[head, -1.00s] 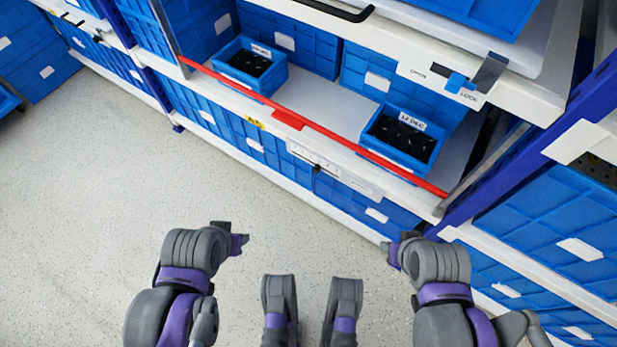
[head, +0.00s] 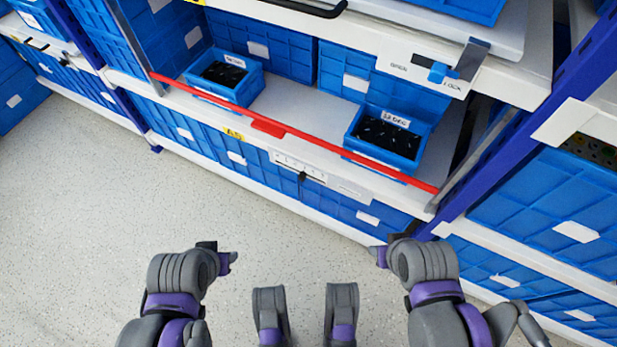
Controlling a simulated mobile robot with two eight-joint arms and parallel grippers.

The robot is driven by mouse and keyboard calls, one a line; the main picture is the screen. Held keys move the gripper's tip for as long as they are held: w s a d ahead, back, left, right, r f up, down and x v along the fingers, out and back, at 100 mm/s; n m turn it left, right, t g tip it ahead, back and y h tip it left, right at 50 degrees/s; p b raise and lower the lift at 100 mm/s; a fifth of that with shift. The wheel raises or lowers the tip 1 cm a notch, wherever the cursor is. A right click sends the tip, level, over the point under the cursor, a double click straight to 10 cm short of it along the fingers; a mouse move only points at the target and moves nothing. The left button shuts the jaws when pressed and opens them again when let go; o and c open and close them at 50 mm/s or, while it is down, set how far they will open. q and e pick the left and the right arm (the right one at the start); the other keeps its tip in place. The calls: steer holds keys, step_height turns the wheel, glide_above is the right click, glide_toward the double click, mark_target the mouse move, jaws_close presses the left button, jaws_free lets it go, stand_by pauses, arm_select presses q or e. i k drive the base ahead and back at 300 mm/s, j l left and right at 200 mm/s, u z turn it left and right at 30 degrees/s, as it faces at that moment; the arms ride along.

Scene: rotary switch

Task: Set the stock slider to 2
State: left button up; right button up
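The stock slider (head: 302,176) is a small black knob on a white scale plate (head: 291,163) on the front edge of the shelf, below the red bar. The scale's marks are too small to read, so I cannot tell its setting. My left gripper (head: 232,258) is at the lower left, over the floor and well short of the shelf. My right gripper (head: 376,257) is at the lower right, also apart from the slider. Neither gripper touches anything. Their fingers are too small and turned for me to tell whether they are open or shut.
A red bar (head: 330,138) crosses the shelf front above the slider. Behind it stand two blue bins of dark parts, one left (head: 224,77) and one right (head: 386,137). A blue latch (head: 437,72) sits at the upper right. Floor (head: 90,230) in front is clear.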

mark_target(302, 176)
steer(key=k+j+u, duration=0.15)
steer(key=k+j, duration=0.55)
steer(key=j, duration=0.15)
